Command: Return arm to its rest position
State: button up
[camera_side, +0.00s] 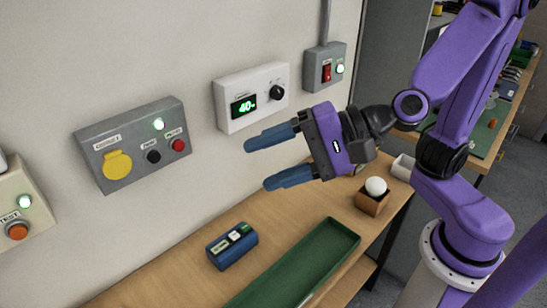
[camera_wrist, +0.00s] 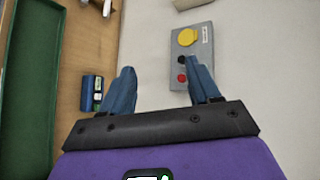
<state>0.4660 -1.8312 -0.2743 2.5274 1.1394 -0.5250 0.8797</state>
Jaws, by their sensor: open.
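My gripper (camera_side: 268,160) is open and empty, with its two blue fingers spread apart. In the side view it hangs in the air in front of the wall, above the wooden bench (camera_side: 165,262), with its fingers pointing left. It touches nothing that I can see. In the wrist view the fingers (camera_wrist: 162,88) point toward the wall and the grey control box with a yellow cover (camera_wrist: 188,60). My purple arm reaches in from the right.
On the wall are the grey control box (camera_side: 95,140), a white unit reading 40 (camera_side: 262,78), a grey switch box (camera_side: 318,56) and a box with an orange button (camera_side: 35,190). A green tray (camera_side: 345,233), a blue block (camera_side: 233,250) and a white ball (camera_side: 376,186) on a brown holder (camera_side: 371,204) stand on the bench.

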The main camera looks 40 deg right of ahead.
jog(key=s+d+f+n+g+h, duration=0.5)
jog(key=s+d+f+n+g, duration=0.5)
jog(key=n, duration=0.8)
jog(key=s+d+f+n+t+h, duration=0.1)
jog(key=d+n+h, duration=0.3)
jog(key=d, duration=0.5)
jog(key=shift+n+h, duration=0.4)
jog(key=shift+n, duration=0.1)
jog(key=shift+s+d, duration=0.1)
